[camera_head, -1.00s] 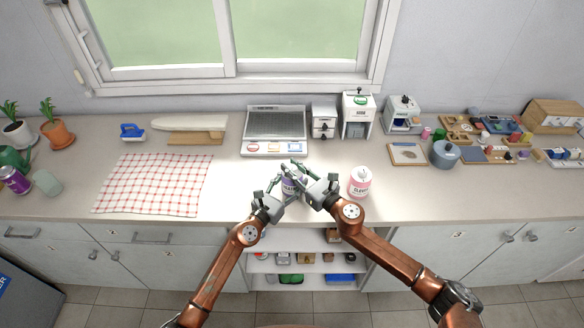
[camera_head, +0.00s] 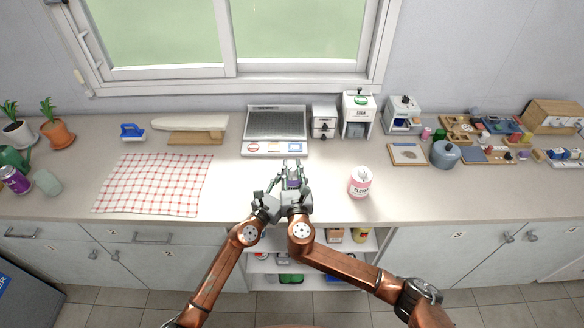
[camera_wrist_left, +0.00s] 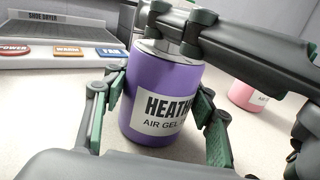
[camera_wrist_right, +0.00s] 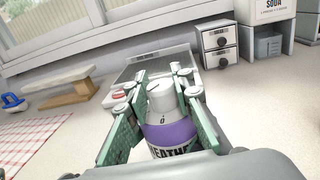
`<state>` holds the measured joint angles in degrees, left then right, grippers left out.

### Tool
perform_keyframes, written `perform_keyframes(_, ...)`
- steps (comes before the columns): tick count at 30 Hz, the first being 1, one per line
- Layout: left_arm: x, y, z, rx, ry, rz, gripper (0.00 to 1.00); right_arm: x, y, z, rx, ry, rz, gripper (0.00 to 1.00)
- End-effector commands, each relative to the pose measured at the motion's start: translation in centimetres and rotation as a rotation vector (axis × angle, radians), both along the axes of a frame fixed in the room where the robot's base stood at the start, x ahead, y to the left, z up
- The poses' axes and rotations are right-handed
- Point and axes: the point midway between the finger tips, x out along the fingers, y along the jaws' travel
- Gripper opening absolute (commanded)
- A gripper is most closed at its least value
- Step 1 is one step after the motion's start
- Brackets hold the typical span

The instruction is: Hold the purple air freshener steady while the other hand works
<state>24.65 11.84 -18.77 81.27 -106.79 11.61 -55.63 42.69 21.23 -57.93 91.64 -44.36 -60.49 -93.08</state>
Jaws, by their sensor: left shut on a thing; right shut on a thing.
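The purple air freshener (camera_head: 292,184) stands upright on the counter in front of the shoe dryer, partly hidden by my grippers. In the left wrist view its purple body (camera_wrist_left: 165,85) carries a white label. My left gripper (camera_head: 279,187) is shut on the body, with a green-padded finger on each side. My right gripper (camera_head: 292,170) is shut on the pale cap (camera_wrist_right: 162,98), which shows between its fingers in the right wrist view. In the left wrist view the right gripper's fingers cross over the can's top.
The shoe dryer (camera_head: 274,147) is behind. A red-checked cloth (camera_head: 155,185) lies to the left. The counter's front edge and open shelves are below my arms.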

Motion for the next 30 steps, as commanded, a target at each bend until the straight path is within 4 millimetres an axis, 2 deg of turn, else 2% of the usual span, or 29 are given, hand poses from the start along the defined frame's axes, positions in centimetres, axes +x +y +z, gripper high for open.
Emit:
perform_keyframes(17, -0.13, -0.21, -0.05, 0.002, 0.0, -0.004, 0.2, 0.04, -0.15, 0.03, -0.001, 0.001, -0.044, 0.0)
perform_keyframes(18, -0.13, -0.21, -0.05, 0.002, 0.0, -0.004, 0.2, 0.04, -0.15, 0.03, -0.001, 0.001, -0.044, 0.22)
perform_keyframes(26, -0.09, -0.13, -0.05, 0.001, 0.0, -0.003, 0.2, 0.0, -0.09, 0.02, -0.001, 0.001, -0.042, 0.4)
perform_keyframes(30, -0.07, -0.1, -0.05, 0.001, 0.0, -0.002, 0.2, -0.01, -0.06, 0.01, 0.0, 0.001, -0.042, 0.41)
